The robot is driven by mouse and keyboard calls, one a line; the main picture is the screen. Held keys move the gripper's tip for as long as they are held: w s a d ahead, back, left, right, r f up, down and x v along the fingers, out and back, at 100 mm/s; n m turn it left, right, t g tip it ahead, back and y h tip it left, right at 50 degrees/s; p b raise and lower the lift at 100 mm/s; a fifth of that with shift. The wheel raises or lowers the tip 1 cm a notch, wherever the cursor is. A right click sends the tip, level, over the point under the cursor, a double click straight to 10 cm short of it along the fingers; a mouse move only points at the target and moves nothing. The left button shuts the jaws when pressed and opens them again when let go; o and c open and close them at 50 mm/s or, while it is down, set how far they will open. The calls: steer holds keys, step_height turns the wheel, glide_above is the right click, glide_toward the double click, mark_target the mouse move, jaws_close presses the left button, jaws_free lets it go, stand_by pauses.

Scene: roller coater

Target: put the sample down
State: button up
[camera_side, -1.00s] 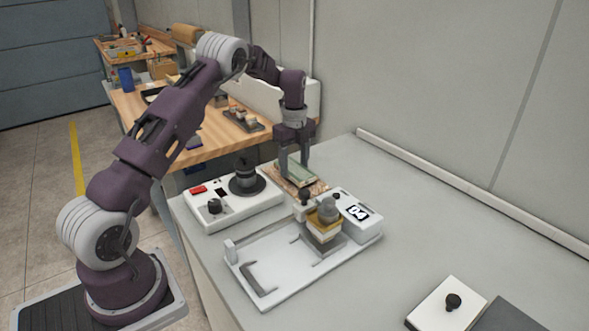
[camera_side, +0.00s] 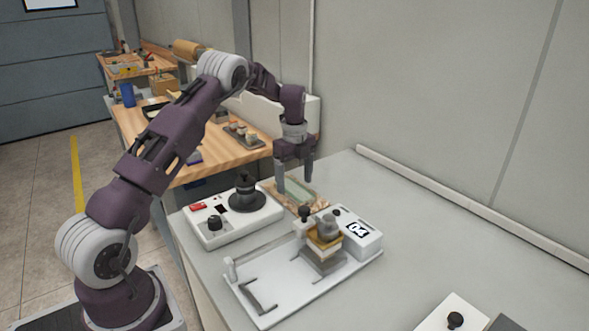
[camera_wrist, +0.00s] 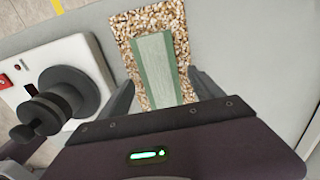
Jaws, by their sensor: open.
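The sample is a pale green flat block (camera_wrist: 156,68) lying on a speckled brown-and-white bed (camera_wrist: 137,25). In the side view the sample (camera_side: 296,189) lies on the same bed behind the coater, between my fingers. My gripper (camera_side: 295,184) is open above the bed, with one finger on each side of the sample. In the wrist view my gripper (camera_wrist: 163,86) has its fingers spread left and right of the sample, with a gap visible on both sides. The sample's near end is hidden by my gripper body in the wrist view.
A white control box with a black stacked knob (camera_side: 246,190) stands left of the bed. The roller coater (camera_side: 300,270), with a yellow-and-white block and a box marked 04 (camera_side: 357,231), is in front.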

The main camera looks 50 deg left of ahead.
mark_target(295, 190)
step_height(295, 190, up, 11)
steer(key=s+d+r+n+t, duration=0.2)
steer(key=s+d+r+n, duration=0.5)
steer(key=d+r, duration=0.45)
steer(key=s+d+r+n+t, duration=0.1)
steer(key=s+d+r+n, duration=0.1)
steer(key=s+d, duration=0.3)
steer(key=s+d+r+n+t, duration=0.1)
steer(key=s+d+n, duration=0.15)
steer(key=s, duration=0.45)
steer(key=s+d+f+n, duration=0.2)
steer(key=s+n, duration=0.1)
steer(key=s, duration=0.4)
steer(key=s+d+f+n+t, duration=0.1)
steer(key=s+d+f+n, duration=0.2)
steer(key=s, duration=0.4)
steer(key=shift+s+f+t, duration=0.2)
steer(key=shift+t, duration=0.1)
steer(key=shift+n, duration=0.25)
